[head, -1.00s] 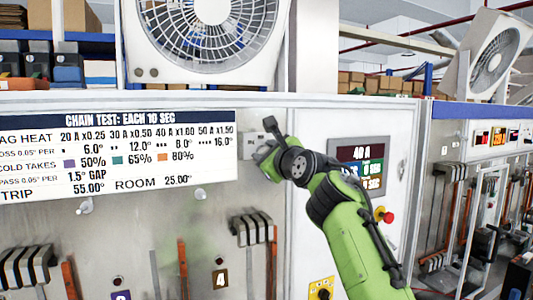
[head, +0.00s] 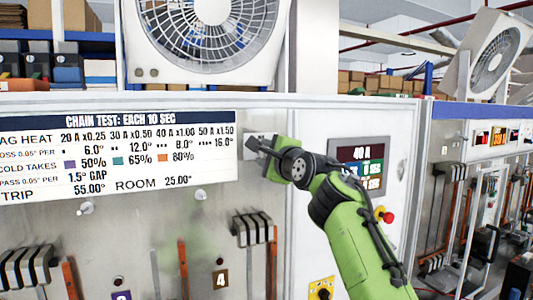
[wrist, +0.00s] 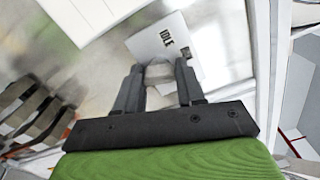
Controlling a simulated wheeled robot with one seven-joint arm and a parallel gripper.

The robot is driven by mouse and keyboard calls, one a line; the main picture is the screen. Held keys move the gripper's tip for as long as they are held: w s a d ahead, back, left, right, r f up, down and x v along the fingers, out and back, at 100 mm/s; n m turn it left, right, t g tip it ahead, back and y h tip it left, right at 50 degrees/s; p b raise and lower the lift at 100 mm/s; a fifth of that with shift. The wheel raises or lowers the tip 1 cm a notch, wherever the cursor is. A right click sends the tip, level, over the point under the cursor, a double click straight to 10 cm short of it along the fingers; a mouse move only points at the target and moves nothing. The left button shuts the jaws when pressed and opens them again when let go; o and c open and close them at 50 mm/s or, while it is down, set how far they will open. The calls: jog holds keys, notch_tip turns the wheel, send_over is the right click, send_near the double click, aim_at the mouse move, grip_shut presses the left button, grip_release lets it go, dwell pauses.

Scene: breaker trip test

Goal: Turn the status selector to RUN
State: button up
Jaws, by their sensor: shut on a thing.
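The status selector is a pale grey knob (wrist: 159,74) on a light plate (wrist: 157,42) that reads IDLE. In the wrist view my gripper (wrist: 160,68) has a dark finger on each side of the knob and is shut on it. In the head view my gripper (head: 257,146) is at the panel, just right of the chart, and hides the knob. Only the upper part of the selector plate (head: 258,135) shows there. Any RUN mark and the knob's exact pointing direction cannot be made out.
The chain test chart (head: 118,150) is left of my gripper. A display (head: 360,165) reading 40 A and a red button (head: 384,215) are to the right. Several levers (head: 252,230) stick out below. A fan (head: 207,35) stands above.

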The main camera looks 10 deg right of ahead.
jog(key=shift+f+n, duration=0.1)
jog(key=shift+n, duration=1.4)
jog(key=o, duration=1)
jog(key=shift+o, duration=0.2)
jog(key=s+d+b, duration=0.3)
jog(key=s+b, duration=0.6)
jog(key=s, duration=0.6)
jog(key=shift+s+b, duration=0.25)
jog(key=shift+b, duration=0.1)
